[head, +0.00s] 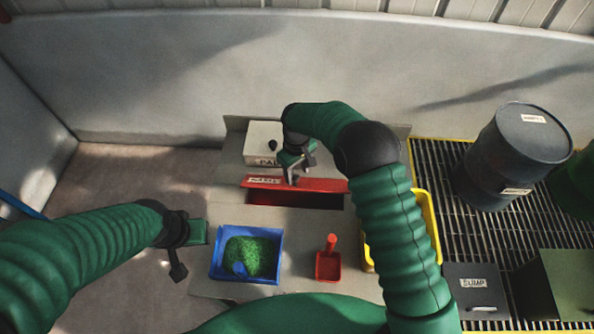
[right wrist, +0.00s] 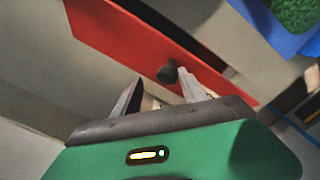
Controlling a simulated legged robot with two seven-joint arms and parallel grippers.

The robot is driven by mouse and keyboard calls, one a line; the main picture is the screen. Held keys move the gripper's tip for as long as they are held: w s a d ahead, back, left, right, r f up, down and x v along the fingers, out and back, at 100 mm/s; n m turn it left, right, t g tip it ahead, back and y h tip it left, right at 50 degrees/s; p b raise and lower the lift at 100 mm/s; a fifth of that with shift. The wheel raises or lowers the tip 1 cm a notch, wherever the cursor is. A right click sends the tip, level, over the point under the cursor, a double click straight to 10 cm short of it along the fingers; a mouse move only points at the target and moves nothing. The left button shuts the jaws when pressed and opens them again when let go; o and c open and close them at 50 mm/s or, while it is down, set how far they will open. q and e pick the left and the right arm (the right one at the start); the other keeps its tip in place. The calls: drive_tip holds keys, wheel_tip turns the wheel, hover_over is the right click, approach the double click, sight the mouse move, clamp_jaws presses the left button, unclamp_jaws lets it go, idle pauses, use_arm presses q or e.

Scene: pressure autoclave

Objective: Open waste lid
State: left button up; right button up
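The red waste lid (head: 325,185) is a long flat panel with a white label at its left end. A dark red opening (head: 293,199) shows along its near side, so the lid stands partly raised. The right wrist view shows the red lid (right wrist: 105,30) with a black knob (right wrist: 168,74) on it. My right gripper (head: 294,177) is over the lid. Its fingers are apart in the right wrist view (right wrist: 160,90), with the knob just beyond and between the tips; contact is unclear. My left gripper (head: 184,255) is left of the blue tray, its fingers unclear.
A blue tray (head: 218,270) of green granules and a red scoop (head: 328,266) lie in front of the opening. A pale box (head: 262,135) with a black knob stands behind. A yellow container (head: 428,215), a dark drum (head: 513,160) and a sump box (head: 477,285) are on the right.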

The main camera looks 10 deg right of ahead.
drive_tip(key=shift+a+r, duration=0.1)
drive_tip(key=shift+a, duration=0.15)
drive_tip(key=shift+r, duration=0.2)
wheel_tip(320, 180, up, 16)
drive_tip(key=b, duration=0.1)
drive_tip(key=shift+r, duration=0.15)
